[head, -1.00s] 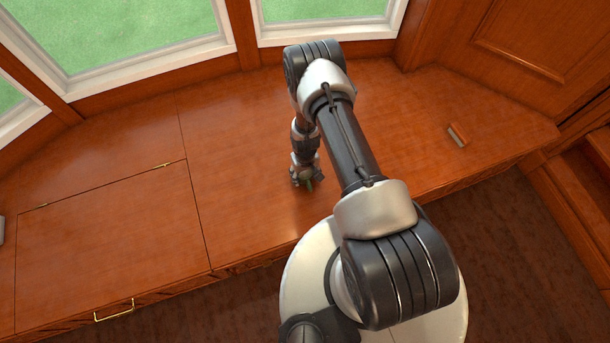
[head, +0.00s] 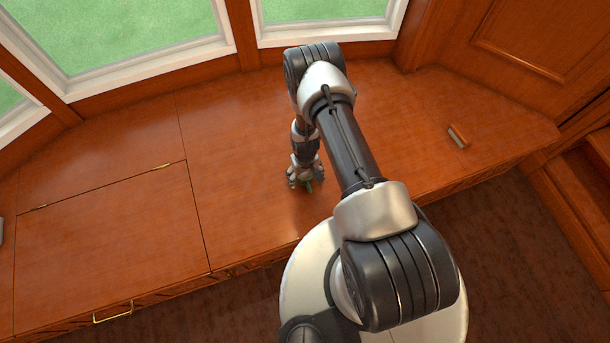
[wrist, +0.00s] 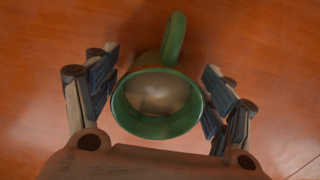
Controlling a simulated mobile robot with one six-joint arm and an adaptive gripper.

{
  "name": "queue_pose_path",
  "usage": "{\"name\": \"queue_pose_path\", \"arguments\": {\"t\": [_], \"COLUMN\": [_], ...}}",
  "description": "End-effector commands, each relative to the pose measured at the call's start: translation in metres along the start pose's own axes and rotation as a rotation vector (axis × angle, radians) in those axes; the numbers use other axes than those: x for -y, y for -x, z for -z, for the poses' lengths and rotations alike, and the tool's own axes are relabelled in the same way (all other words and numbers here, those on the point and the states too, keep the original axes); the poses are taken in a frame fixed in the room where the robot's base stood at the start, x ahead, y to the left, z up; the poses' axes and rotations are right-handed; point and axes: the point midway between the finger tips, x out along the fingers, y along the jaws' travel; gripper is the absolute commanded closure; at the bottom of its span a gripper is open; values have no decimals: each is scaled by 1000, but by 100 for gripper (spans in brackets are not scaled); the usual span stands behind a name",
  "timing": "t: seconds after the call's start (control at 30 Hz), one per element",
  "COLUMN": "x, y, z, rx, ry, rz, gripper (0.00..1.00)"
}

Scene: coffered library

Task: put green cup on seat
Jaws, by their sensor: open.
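The green cup (wrist: 180,118) stands upright on the wooden window seat (head: 235,130), seen from above in the wrist view. Its rim is green, its inside looks brownish and shiny, and its handle points to the top of the picture. In the head view only a small green part of the cup (head: 309,187) shows below my gripper. My gripper (wrist: 160,90) is open, with one finger on each side of the cup and gaps between the fingers and the cup wall. In the head view my gripper (head: 305,180) is low over the seat near its front edge.
A small brown and grey block-like object (head: 458,136) lies on the seat to the right. A hinged panel (head: 110,240) with a brass handle (head: 113,311) is at the left. Windows (head: 140,40) stand behind the seat. The seat around the cup is bare.

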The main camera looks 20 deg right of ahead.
Motion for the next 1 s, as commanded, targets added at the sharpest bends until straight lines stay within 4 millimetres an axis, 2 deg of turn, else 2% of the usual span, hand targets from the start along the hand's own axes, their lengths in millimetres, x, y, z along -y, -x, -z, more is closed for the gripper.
{"name": "queue_pose_path", "arguments": {"t": [0.17, 0.23, 0.6, 0.9, 0.97, 1.0], "x": [0, 0, 0, 0, 0, 0], "y": [5, 14, 93, 127, 140, 153], "z": [0, 1, 1, 3, 9, 14], "rx": [0, -1, -2, -5, -13, -20], "ry": [0, 0, 0, 0, 0, 0], "rz": [0, 0, 0, 0, -1, -2], "gripper": [25, 25, 25, 25, 25, 25]}}
